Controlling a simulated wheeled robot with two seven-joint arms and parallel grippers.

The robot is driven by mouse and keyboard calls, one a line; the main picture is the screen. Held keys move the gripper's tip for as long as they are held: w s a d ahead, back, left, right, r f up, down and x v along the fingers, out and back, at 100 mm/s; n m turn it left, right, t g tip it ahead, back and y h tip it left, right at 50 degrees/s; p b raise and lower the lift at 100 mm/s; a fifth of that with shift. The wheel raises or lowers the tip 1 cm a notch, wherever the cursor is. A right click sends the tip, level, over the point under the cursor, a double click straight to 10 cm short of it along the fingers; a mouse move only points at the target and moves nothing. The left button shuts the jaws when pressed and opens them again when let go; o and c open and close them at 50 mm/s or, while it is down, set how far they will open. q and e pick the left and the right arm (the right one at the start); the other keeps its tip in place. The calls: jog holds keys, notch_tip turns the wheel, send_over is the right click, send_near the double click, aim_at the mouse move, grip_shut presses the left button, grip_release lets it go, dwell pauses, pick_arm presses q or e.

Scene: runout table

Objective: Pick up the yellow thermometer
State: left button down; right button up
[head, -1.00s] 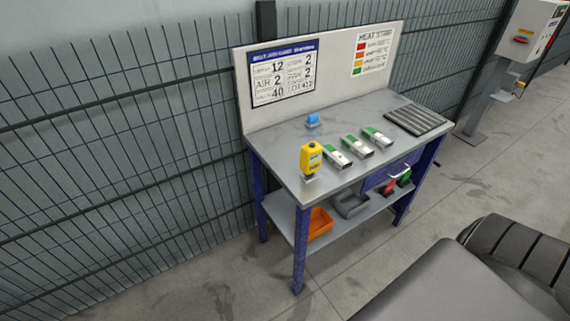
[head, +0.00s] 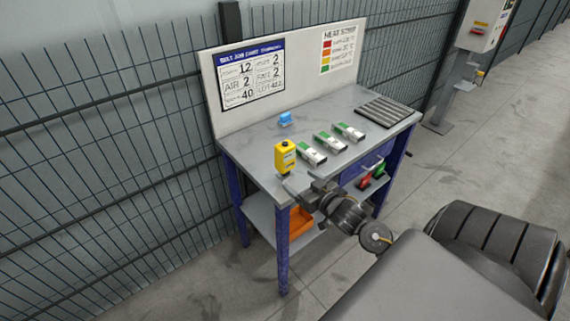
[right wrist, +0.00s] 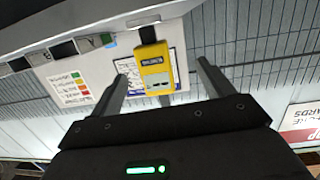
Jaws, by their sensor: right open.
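The yellow thermometer (head: 284,157) stands upright at the front left corner of the table (head: 262,160). In the right wrist view, which looks upside down, the thermometer (right wrist: 156,66) appears between the two fingers, with a gap on each side. My right gripper (head: 293,184) is open and empty, at the table's front edge just below and in front of the thermometer in the head view. The fingers do not appear to touch it. My left gripper is not in view.
Several small items lie on the tabletop: a blue piece (head: 285,118), green and white blocks (head: 312,153) and a ribbed grey mat (head: 382,112). A white board (head: 300,70) rises behind. An orange bin (head: 299,221) sits on the lower shelf. Wire fencing runs behind the table.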

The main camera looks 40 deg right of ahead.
aim_at(289, 154)
jog(key=shift+t+y, duration=0.4)
jog(key=shift+t, duration=0.5)
jog(key=shift+w+d+r+p, duration=0.2)
jog(key=shift+w+d+r, duration=0.15)
jog(key=shift+w+r, duration=0.65)
jog(key=shift+w+d+r+p, duration=0.15)
jog(key=shift+w+d+r, duration=0.25)
jog(key=shift+w, duration=1.1)
jog(key=shift+w+d+r+p, duration=0.25)
jog(key=shift+w+r, duration=0.55)
jog(key=shift+w, duration=0.6)
jog(key=w+p, duration=0.1)
jog(key=w, duration=0.4)
jog(key=shift+d+f+p, duration=0.15)
jog(key=shift+d+p, duration=0.05)
jog(key=shift+p, duration=0.2)
jog(key=shift+s, duration=0.15)
jog(key=shift+c, duration=0.4)
jog(key=c, duration=1)
